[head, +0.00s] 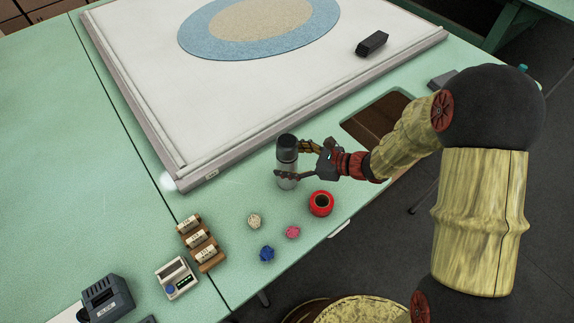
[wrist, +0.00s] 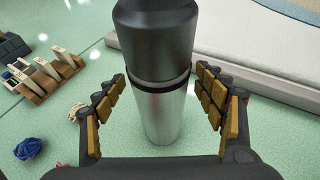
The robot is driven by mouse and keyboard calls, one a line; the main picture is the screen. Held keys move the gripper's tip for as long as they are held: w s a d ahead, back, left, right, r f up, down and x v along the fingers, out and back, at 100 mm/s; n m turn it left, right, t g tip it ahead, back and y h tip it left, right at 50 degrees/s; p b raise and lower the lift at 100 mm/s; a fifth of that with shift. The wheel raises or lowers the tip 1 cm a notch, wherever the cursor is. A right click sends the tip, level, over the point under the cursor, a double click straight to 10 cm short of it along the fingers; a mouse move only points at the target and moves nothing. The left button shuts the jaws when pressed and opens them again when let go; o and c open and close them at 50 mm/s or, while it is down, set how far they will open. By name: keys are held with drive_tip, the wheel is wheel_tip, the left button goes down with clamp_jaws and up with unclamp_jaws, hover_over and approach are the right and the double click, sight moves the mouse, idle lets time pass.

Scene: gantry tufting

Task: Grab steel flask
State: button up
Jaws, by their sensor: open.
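The steel flask (head: 287,160) stands upright on the green table, close to the white framed board. It has a dark grey cap and a bare silver body. In the wrist view the flask (wrist: 161,112) stands between my open fingers, with a finger on each side and green table visible in the gaps. My gripper (head: 300,160) reaches it from the right in the head view, with its fingers around the flask. In the wrist view my gripper (wrist: 163,110) has its padded fingers spread, and the flask's top is cut off.
A red ring-shaped spool (head: 321,203) stands just in front of my gripper. Blue (head: 267,253), pink (head: 293,232) and cream (head: 254,221) yarn balls lie nearby. A wooden rack (head: 203,245) and small device (head: 176,277) are at left. The board's frame (head: 262,144) rises behind the flask.

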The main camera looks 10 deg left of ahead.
drive_tip(key=shift+a, duration=0.2)
drive_tip(key=shift+c, duration=1.1)
drive_tip(key=c, duration=1.4)
drive_tip(key=shift+c, duration=0.2)
